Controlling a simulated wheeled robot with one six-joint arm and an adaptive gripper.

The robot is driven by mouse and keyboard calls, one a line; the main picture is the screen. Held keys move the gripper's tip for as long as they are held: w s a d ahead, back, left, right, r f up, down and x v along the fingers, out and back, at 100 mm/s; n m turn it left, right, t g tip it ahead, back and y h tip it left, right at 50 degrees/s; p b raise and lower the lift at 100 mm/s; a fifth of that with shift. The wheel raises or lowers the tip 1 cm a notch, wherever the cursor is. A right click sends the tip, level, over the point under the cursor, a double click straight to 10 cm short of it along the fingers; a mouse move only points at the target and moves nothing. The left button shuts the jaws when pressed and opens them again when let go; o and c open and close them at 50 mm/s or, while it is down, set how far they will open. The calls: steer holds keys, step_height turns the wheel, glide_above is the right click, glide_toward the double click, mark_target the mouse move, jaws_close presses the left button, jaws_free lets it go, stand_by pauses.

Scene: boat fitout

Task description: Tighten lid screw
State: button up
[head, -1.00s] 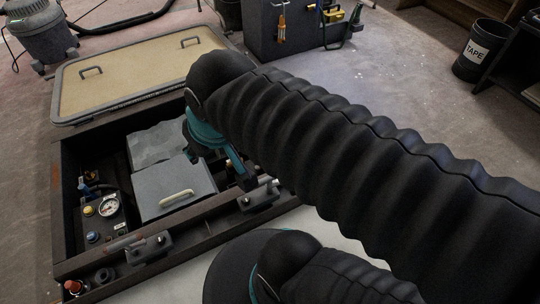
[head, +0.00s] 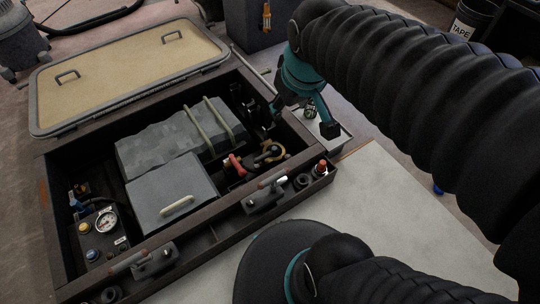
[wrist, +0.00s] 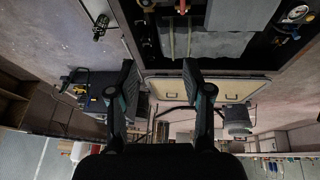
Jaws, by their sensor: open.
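The grey lid with a cream handle (head: 172,190) lies inside the dark open hatch box (head: 55,262). A long grey cover with two pale straps (head: 168,140) sits behind it. I cannot pick out a lid screw for certain. My gripper (head: 302,118) is open and empty, above the right rim of the box, right of both the lid and the strapped cover. Its two spread fingers show in the wrist view (wrist: 158,84), with nothing between them. Part of the grey cover and straps shows at the top of the wrist view (wrist: 212,42).
A panel with a round gauge (head: 106,222) is at the box's left end. Red and brass fittings (head: 237,165) are at its right. Latches (head: 266,194) line the front rail. A tan hatch panel (head: 125,72) lies behind. A pale surface (head: 385,205) is clear at front right.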

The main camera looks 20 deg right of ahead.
steer(key=w+f+n+g, duration=0.1)
steer(key=w+f+n, duration=0.2)
steer(key=w, duration=0.3)
steer(key=w+f+n+g, duration=0.1)
steer(key=w+f+n, duration=0.15)
steer(key=w, duration=0.35)
steer(key=n+g+p, duration=0.1)
steer(key=n+g, duration=0.2)
steer(key=n, duration=0.6)
glide_above(264, 156)
steer(key=w, duration=0.2)
step_height(264, 156, down, 20)
step_height(264, 156, down, 15)
steer(key=w+n+g, duration=0.1)
steer(key=n+g, duration=0.1)
steer(key=n, duration=0.2)
steer(key=shift+h, duration=0.3)
steer(key=x, duration=1.4)
steer(key=shift+w+a+f, duration=0.1)
steer(key=shift+w+a, duration=0.15)
steer(key=shift+a, duration=0.05)
jaws_close()
